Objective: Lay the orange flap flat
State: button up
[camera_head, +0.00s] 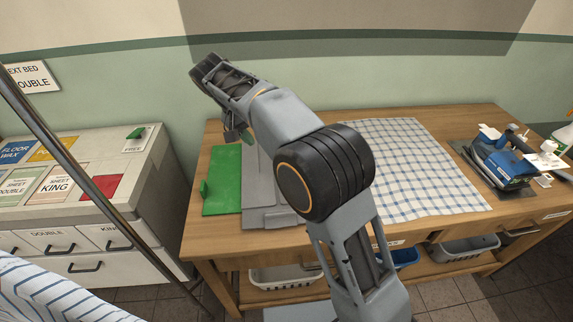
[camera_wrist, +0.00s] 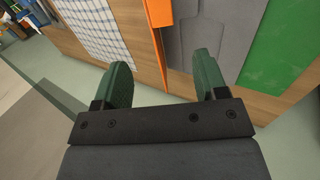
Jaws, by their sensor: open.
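The orange flap (camera_wrist: 158,14) stands up nearly edge-on along one side of a grey folding board (camera_wrist: 200,35) in the wrist view. In the head view the flap is hidden by my arm. The grey board also shows in part in the head view (camera_head: 262,216), on the wooden table. A green flap (camera_head: 222,172) lies flat beside it and also shows in the wrist view (camera_wrist: 285,50). My gripper (camera_wrist: 161,62) is open and empty, with green fingers. The flap's thin edge appears between the fingertips in the picture; I cannot tell whether they touch.
A blue-checked cloth (camera_head: 410,170) lies flat on the wooden table (camera_head: 460,228) right of my arm. A blue iron (camera_head: 497,165) rests at the table's right end. A white cabinet (camera_head: 140,190) stands on the left. A metal pole (camera_head: 75,172) crosses the left foreground.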

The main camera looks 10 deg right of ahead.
jog(key=b+x, duration=0.2)
jog(key=x, duration=1.1)
jog(key=shift+w+d+f, duration=0.1)
jog(key=shift+d+f, duration=0.05)
jog(key=shift+f, duration=0.1)
jog(key=shift+c, duration=0.2)
jog(key=c, duration=1.1)
jog(key=shift+d+r, duration=0.1)
